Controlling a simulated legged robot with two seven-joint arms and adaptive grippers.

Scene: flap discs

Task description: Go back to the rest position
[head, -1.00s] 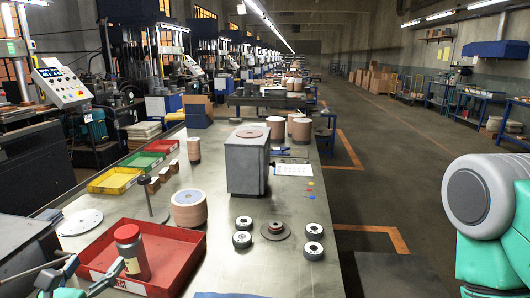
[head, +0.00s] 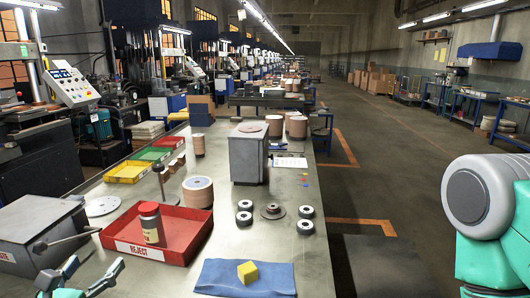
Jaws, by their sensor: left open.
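My left gripper (head: 93,268) is at the lower left of the head view, with its grey fingers apart and nothing between them. It appears in front of the red REJECT tray (head: 196,243) and the grey waste box (head: 30,226). My right arm shows only as a teal and grey link at the right edge; its gripper is outside the picture. A yellow block (head: 247,273) rests on a folded blue cloth (head: 217,278) at the near end of the table.
The metal table (head: 310,262) holds a grey box (head: 248,158), a tan disc stack (head: 198,192), several dark rings (head: 306,227) and a flanged disc (head: 273,211). Yellow (head: 128,172) and green trays lie along the left. Floor right of the table is clear.

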